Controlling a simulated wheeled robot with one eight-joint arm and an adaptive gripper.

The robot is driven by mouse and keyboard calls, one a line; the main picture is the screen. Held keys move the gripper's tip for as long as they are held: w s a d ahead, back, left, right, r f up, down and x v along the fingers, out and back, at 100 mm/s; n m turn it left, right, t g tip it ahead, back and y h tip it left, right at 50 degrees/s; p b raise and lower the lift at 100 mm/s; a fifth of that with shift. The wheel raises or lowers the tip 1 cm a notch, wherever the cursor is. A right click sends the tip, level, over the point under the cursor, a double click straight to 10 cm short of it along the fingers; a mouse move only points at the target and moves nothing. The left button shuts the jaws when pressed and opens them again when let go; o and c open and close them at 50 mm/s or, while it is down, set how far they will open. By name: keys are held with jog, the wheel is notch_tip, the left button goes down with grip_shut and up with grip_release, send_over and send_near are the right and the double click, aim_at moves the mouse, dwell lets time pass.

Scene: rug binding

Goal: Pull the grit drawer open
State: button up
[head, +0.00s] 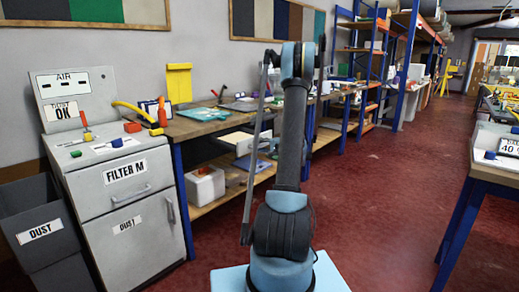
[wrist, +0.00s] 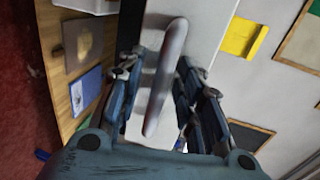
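In the wrist view a grey bar handle (wrist: 166,78) stands out from a pale panel (wrist: 205,28). My gripper (wrist: 158,80) has its fingers apart, one on each side of the handle, with visible gaps between. Whether the handle lies fully between the fingertips in depth I cannot tell. No grit label shows on this panel. In the head view my arm rises in the middle and my gripper cannot be made out. A grey cabinet on the left has a drawer marked FILTER M (head: 120,182) and a door marked DUST (head: 135,240), both closed.
A workbench (head: 190,127) with tools runs along the wall, with a white box (head: 205,186) on its lower shelf. A yellow holder (head: 179,82) stands at its back. A dark bin (head: 40,232) is far left; another table (head: 490,170) is right. Red floor is clear between.

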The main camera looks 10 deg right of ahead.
jog(key=shift+s+d, duration=0.1)
jog(key=v, duration=1.1)
jog(key=shift+s, duration=0.3)
jog(key=shift+d, duration=0.15)
